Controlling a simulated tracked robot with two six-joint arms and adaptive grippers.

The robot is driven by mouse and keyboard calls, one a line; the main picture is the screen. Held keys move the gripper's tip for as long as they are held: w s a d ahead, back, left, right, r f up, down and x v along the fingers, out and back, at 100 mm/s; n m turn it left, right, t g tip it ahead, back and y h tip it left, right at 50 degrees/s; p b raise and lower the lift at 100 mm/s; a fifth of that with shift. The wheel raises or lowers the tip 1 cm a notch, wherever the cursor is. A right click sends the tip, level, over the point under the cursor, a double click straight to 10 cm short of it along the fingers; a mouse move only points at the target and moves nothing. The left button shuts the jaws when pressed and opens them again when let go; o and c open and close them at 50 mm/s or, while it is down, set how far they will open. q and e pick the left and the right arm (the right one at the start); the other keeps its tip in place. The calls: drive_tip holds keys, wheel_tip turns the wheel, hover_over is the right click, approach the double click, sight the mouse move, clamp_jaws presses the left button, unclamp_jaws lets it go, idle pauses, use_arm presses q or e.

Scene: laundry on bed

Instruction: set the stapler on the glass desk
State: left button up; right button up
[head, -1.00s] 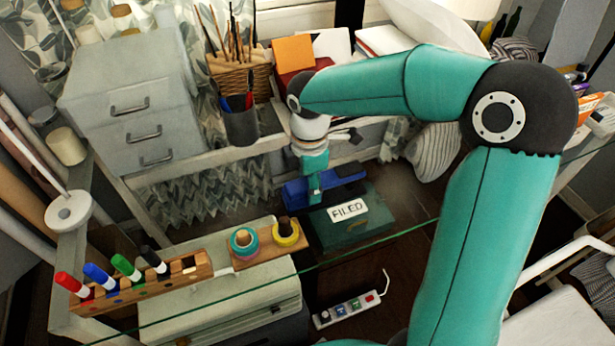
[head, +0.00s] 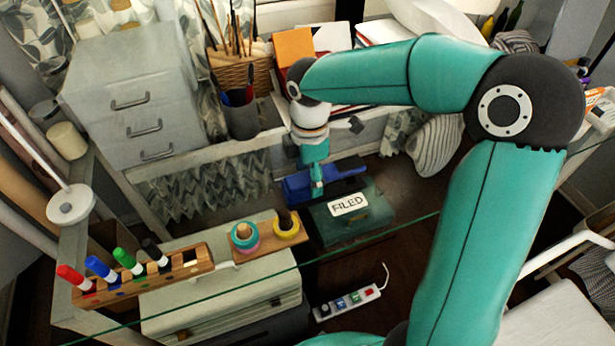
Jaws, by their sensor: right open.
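The blue stapler (head: 345,184) lies at mid-picture in the head view, right behind the green box labelled FILED (head: 372,217). My right gripper (head: 317,188) points down at the stapler's middle, with its tip over or against the blue body. It is open; the fingers are small and partly merge with the stapler, so contact is unclear. The glass desk shows by its thin green front edge (head: 410,224). Whether the stapler rests on the glass is hard to tell. My left gripper is out of view.
A wooden marker rack (head: 195,264) and a wooden holder with tape rolls (head: 268,247) stand left of the green box. Grey drawers (head: 135,95), a dark pen cup (head: 241,121) and a wicker basket (head: 240,75) stand behind. A power strip (head: 346,303) lies lower, beyond the front edge.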

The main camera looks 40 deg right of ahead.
wheel_tip(320, 180, up, 11)
drive_tip(key=p, duration=0.1)
drive_tip(key=shift+f, duration=0.1)
idle(0.6)
